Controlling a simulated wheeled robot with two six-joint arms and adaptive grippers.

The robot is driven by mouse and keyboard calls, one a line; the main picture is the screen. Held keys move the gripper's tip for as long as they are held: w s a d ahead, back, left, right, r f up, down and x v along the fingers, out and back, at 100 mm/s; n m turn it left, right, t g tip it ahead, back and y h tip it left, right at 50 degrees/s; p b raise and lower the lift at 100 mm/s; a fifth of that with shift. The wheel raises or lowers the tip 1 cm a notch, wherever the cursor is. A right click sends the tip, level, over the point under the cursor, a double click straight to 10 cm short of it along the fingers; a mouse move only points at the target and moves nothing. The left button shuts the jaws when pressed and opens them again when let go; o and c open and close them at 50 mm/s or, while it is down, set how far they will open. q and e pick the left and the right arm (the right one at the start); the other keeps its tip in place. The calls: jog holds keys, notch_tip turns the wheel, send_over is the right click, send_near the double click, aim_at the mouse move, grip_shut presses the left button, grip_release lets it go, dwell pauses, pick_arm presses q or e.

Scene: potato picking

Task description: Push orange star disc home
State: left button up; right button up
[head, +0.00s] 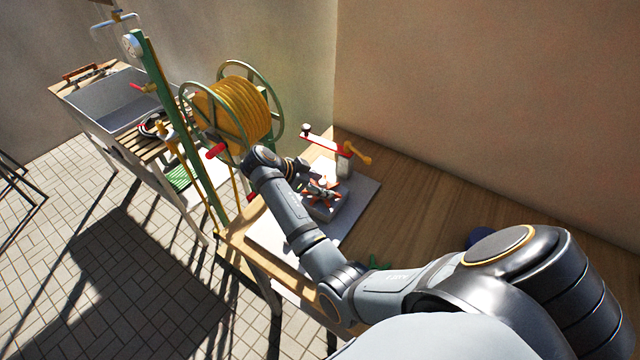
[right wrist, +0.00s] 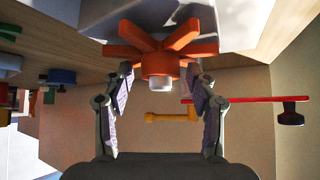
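The orange star disc (right wrist: 160,62) is straight ahead in the right wrist view, with a pale peg end (right wrist: 160,84) at its middle. It sits against a grey block (right wrist: 232,18). In the head view the orange star (head: 311,197) shows small at the top of the grey block (head: 325,210), partly hidden by my gripper. My right gripper (right wrist: 160,72) has its fingers apart, one on each side of the disc's hub, with visible gaps to the hub. Whether the fingertips touch the star's arms, or how deep the disc sits, I cannot tell. My left gripper is out of view.
Just behind is a device with a red bar (head: 322,142) and yellow handle (head: 357,153). A yellow hose reel (head: 232,112) stands close on the left. The table's right part is mostly clear.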

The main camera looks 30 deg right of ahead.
notch_tip(320, 180, up, 10)
jog(key=shift+r, duration=0.1)
dwell(0.5)
dwell(0.6)
